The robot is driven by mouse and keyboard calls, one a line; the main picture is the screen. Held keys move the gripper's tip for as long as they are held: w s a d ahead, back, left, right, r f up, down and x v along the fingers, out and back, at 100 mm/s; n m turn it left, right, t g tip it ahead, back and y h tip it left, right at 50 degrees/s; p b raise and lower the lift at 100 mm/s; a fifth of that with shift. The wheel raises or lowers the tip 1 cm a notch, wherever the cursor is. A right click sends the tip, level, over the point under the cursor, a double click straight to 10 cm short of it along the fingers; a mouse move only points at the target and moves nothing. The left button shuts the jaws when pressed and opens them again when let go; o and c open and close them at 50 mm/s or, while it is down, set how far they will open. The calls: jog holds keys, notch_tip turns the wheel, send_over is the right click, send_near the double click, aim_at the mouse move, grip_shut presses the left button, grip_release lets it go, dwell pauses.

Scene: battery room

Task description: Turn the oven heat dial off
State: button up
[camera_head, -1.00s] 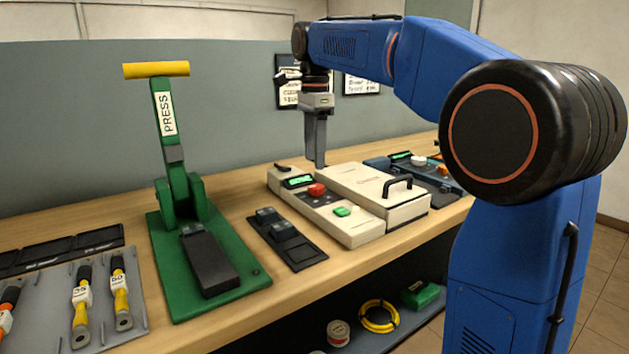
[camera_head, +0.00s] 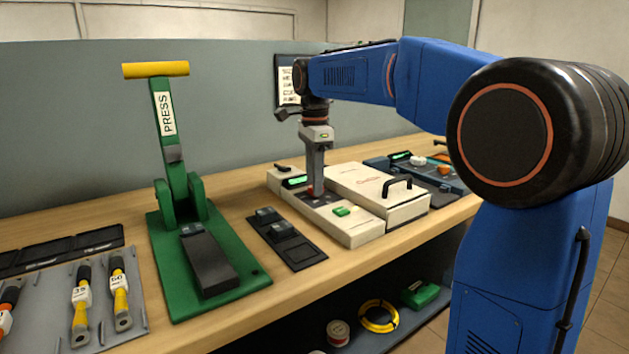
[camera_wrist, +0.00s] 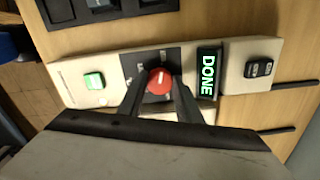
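The oven heat dial is a round red knob (camera_wrist: 159,81) with a pale pointer mark, on a dark plate on the cream control panel (camera_wrist: 110,65). In the head view the red dial (camera_head: 310,191) is partly hidden by my gripper (camera_head: 316,190), which points straight down over it. In the wrist view the fingers of my gripper (camera_wrist: 158,88) stand apart, one on each side of the dial. I cannot tell whether they touch it. A display (camera_wrist: 208,73) beside the dial reads DONE in green letters. The plate's markings are too small to read.
A green button (camera_wrist: 94,81) and a black rocker switch (camera_wrist: 258,68) sit on the same panel. The cream lidded box (camera_head: 372,190) with a black handle adjoins it. A green press (camera_head: 172,230) with a tall lever stands left; a blue device (camera_head: 450,180) stands right.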

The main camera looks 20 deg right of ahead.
jog(key=c, duration=0.3)
